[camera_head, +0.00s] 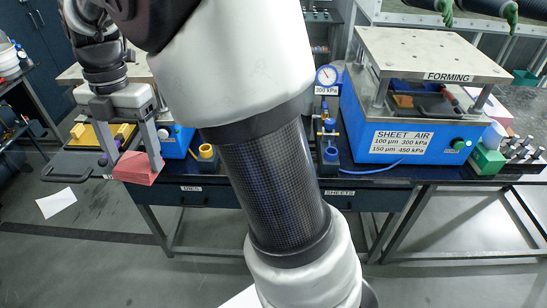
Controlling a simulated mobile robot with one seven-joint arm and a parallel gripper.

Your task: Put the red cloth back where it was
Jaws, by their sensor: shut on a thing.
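The red cloth (138,170) shows at the left as a folded, block-like pad. My gripper (134,166) points down over it, with one finger on either side, and is shut on it. The cloth is at about the height of the left bench's front edge. I cannot tell whether it touches the bench or hangs just in front of it.
A yellow block (98,135) and a dark tray (70,166) lie beside my gripper. A small yellow cup (206,151) stands to the right. A pressure gauge (328,76) and a blue forming press (405,133) stand farther right. White paper (57,203) lies on the floor.

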